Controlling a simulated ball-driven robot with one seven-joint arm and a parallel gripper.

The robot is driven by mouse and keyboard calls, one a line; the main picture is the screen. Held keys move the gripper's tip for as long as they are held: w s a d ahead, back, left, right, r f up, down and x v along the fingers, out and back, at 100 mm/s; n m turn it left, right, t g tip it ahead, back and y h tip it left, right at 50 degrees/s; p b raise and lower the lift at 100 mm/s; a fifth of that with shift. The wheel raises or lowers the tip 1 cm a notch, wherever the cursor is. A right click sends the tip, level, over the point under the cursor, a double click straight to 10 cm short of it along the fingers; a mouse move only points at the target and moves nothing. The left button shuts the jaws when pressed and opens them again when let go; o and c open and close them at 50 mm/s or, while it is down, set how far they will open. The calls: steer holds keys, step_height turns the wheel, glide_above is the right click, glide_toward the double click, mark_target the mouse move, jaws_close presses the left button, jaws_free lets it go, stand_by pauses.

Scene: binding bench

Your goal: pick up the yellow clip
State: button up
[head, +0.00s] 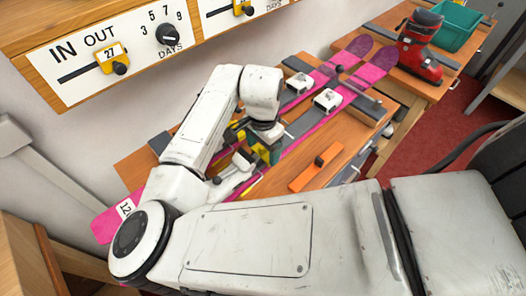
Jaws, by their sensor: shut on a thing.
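My gripper (258,150) points down over the pink skis on the orange bench, left of the picture's middle. It is shut on the yellow clip (263,153), of which only small yellow parts show below my dark wrist. My arm hides much of the fingers and the clip, so I cannot tell whether the clip touches the ski or bench below.
Two pink skis (300,128) lie across the bench (345,155) with grey and white fittings. An orange bar with a black knob (316,172) lies at the front. A red boot (419,50) and a teal bin (460,25) stand on the farther bench. A dial panel (105,62) is on the wall.

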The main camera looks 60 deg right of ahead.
steer(key=c, duration=0.3)
steer(key=shift+r, duration=0.1)
steer(key=shift+c, duration=0.2)
steer(key=shift+r+b, duration=0.35)
steer(key=shift+r, duration=0.1)
steer(key=s+a+r, duration=0.2)
steer(key=a+r, duration=0.4)
steer(key=r, duration=0.3)
steer(key=s+a+r+p, duration=0.1)
steer(key=s+a+r, duration=0.1)
steer(key=a+r, duration=0.5)
steer(key=shift+s+a+r, duration=0.15)
steer(key=shift+r, duration=0.85)
